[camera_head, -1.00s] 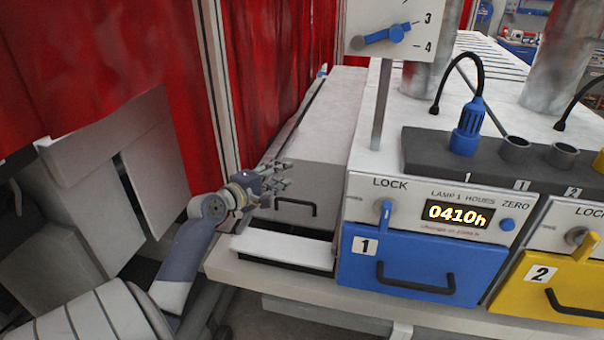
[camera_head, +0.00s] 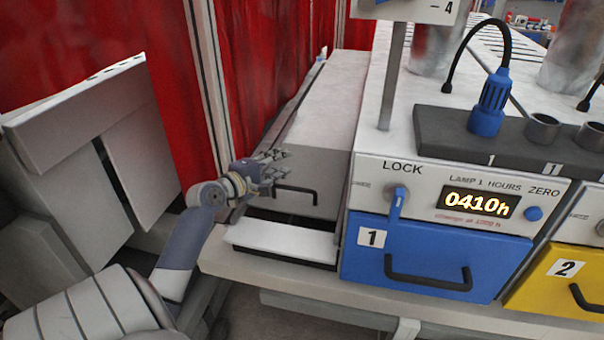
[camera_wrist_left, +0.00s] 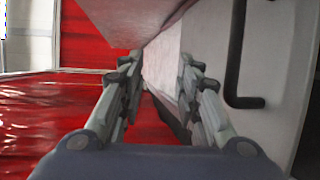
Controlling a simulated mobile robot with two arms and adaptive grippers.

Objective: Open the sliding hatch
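The sliding hatch appears to be the grey-white panel (camera_head: 312,168) with a black handle (camera_head: 295,191), left of the blue drawer. The handle also shows at the right of the left wrist view (camera_wrist_left: 237,60). My left gripper (camera_head: 280,160) is in front of the panel's upper left part, just above and left of the handle. In the left wrist view its two fingers (camera_wrist_left: 158,88) stand apart with nothing between them. The handle lies outside the fingers, to their right. I cannot tell whether the gripper touches the panel. My right gripper is not in view.
A white ledge (camera_head: 283,238) projects below the panel. A blue drawer (camera_head: 432,260) marked 1 and a yellow drawer (camera_head: 550,285) stand to the right. A red curtain (camera_head: 255,70) hangs behind on the left, and a grey cabinet (camera_head: 95,160) stands at far left.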

